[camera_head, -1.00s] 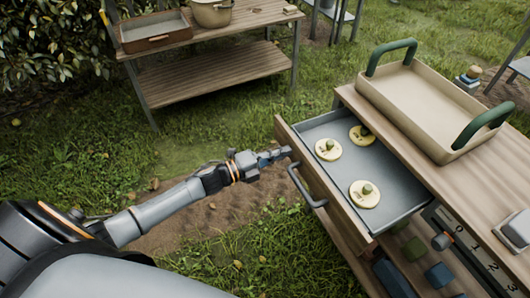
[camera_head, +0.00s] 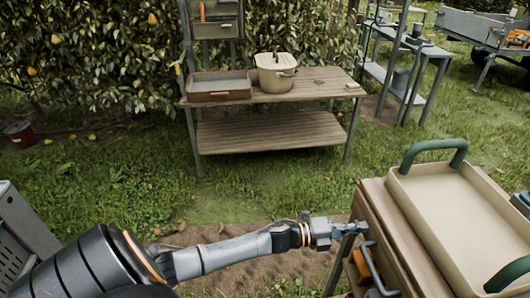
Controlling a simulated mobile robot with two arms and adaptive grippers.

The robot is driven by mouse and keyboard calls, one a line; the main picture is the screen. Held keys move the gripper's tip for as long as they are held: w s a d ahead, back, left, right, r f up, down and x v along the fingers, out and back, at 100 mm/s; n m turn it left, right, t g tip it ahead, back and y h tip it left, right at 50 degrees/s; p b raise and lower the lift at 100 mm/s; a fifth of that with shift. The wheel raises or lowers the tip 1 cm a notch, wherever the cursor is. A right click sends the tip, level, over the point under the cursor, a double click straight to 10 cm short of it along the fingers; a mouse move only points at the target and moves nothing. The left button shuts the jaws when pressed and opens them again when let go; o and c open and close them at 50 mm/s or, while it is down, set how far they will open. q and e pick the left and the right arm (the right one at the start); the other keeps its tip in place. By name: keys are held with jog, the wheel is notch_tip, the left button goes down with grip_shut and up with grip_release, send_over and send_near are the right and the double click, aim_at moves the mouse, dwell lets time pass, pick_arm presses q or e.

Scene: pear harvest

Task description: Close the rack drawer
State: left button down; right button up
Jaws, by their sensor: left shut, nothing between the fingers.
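The rack (camera_head: 372,192) stands at the right edge, with a wooden top. Its drawer shows as a wooden front (camera_head: 378,232) with a dark grey handle (camera_head: 374,268). No drawer interior is visible, and the front looks flush under the top. My left gripper (camera_head: 355,229) is shut and empty, with its tips close to the left edge of the drawer front; I cannot tell whether they touch it. My right gripper is out of view.
A beige tray (camera_head: 405,205) with green handles sits on the rack top. A wooden bench (camera_head: 315,88) with a brown tray (camera_head: 220,97) and a lidded pot (camera_head: 276,86) stands behind. Open grass lies between.

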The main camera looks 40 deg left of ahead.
pick_arm(q)
jog(key=v, duration=1.2)
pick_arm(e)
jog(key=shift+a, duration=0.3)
